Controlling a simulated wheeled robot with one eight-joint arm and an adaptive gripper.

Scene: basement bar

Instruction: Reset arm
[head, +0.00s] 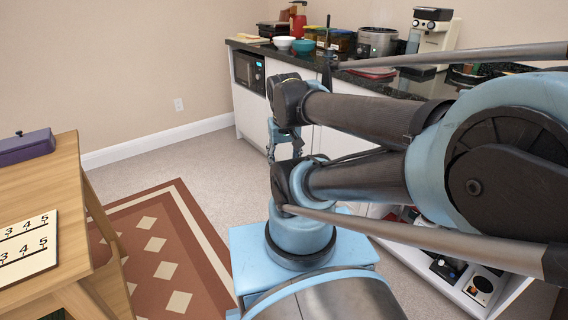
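My arm is folded and fills the middle and right of the head view, with its blue and dark grey links above my blue base. My gripper (284,140) appears to hang below the dark wrist joint, in front of the white cabinet. It is small and partly hidden by the arm links, so I cannot see whether its fingers are apart. No held object can be made out.
A black counter (310,62) with bowls, jars and appliances stands behind the arm, above white cabinets with a microwave (249,72). A wooden table (35,185) with a purple box (26,147) and number board (27,245) is at left. Carpet and a patterned rug (155,245) lie between.

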